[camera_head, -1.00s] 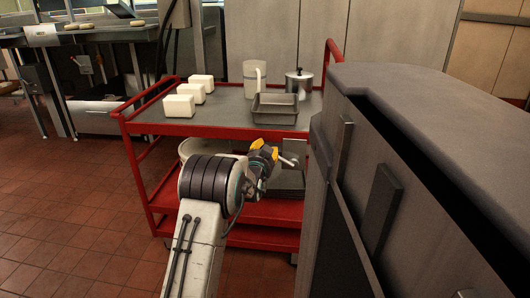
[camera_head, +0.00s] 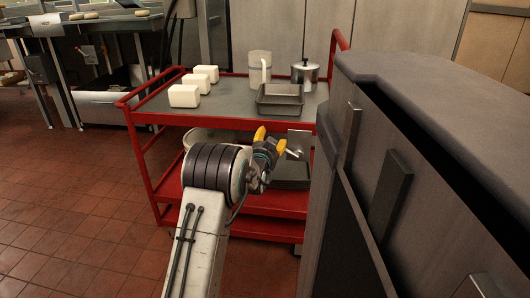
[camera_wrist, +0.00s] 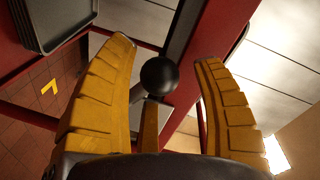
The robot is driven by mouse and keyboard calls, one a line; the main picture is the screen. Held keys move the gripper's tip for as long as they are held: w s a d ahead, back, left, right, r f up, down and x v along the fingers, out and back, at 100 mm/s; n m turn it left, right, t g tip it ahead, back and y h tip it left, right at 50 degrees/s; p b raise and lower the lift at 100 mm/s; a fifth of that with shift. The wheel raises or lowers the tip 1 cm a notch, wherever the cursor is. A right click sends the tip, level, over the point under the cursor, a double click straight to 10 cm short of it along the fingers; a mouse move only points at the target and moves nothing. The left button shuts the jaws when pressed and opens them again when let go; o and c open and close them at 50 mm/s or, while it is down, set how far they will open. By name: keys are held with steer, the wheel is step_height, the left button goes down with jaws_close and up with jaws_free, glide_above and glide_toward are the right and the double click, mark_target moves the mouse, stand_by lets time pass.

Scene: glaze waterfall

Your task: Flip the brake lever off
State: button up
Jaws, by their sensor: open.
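In the head view a small pale lever (camera_head: 293,152) sticks out by a grey plate (camera_head: 301,139) at the right end of the red cart (camera_head: 230,122). My gripper (camera_head: 271,140) is open close beside it, and it also shows in the wrist view (camera_wrist: 165,52). The fingers stand on either side of the knob, with a visible gap at the right finger. I cannot tell whether the left finger touches it.
A grey cabinet (camera_head: 430,75) stands close on the right. The cart top carries white blocks (camera_head: 184,95), a pitcher (camera_head: 259,68), a lidded pot (camera_head: 305,74) and a grey pan (camera_head: 280,101). The tiled floor (camera_head: 70,220) at left is clear.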

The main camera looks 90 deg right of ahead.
steer(key=v, duration=1.1)
steer(key=shift+a, duration=0.1)
stand_by(0.6)
